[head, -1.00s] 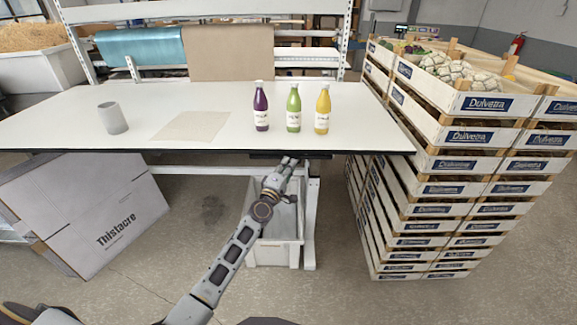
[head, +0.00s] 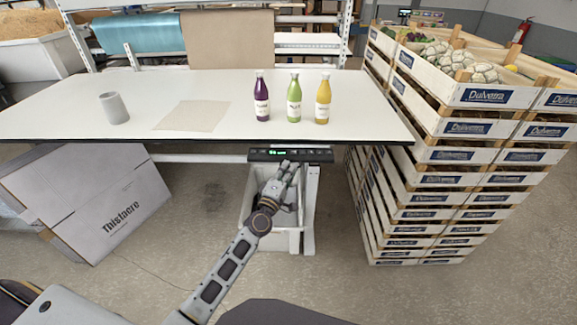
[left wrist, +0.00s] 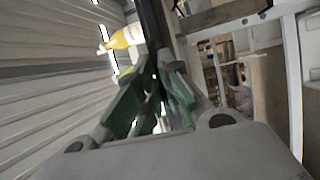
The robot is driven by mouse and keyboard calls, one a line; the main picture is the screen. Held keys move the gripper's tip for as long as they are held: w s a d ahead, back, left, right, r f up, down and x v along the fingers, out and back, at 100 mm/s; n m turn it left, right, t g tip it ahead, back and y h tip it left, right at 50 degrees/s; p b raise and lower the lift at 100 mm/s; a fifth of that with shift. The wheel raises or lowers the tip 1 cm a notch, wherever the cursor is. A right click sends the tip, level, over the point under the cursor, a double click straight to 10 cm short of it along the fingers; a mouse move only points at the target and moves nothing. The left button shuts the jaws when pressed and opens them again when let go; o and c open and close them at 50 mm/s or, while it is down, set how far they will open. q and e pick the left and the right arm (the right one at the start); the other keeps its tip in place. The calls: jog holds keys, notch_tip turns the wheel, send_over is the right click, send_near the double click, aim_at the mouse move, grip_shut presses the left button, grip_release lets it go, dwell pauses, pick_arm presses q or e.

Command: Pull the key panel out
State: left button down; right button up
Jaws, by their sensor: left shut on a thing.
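The key panel (head: 262,155) is a thin black strip with a green lit display and small keys. In the head view it shows under the front edge of the white table (head: 60,125), right of the middle. My left gripper (head: 289,166) is at the panel's front edge from below and is shut on it. In the left wrist view the green-padded fingers (left wrist: 150,80) converge at a dark bar; the exact contact is hard to make out. My right gripper is in neither view.
A light crate (head: 258,238) and a table leg stand beneath the panel. Purple, green and yellow bottles (head: 323,100), a grey cup (head: 114,108) and a brown sheet (head: 193,116) are on the table. Stacked wooden crates (head: 465,127) stand right; a Thistacre box (head: 100,205) stands left.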

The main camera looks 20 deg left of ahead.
pick_arm(q)
jog(key=shift+f, duration=0.1)
jog(key=c, duration=1.6)
grip_release()
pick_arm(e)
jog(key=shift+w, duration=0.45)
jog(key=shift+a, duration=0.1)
pick_arm(q)
jog(key=shift+s, duration=0.1)
jog(key=s+a+f, duration=0.1)
jog(key=s+f, duration=0.1)
jog(key=s, duration=0.9)
jog(key=shift+s+a, duration=0.2)
jog(key=shift+s, duration=0.05)
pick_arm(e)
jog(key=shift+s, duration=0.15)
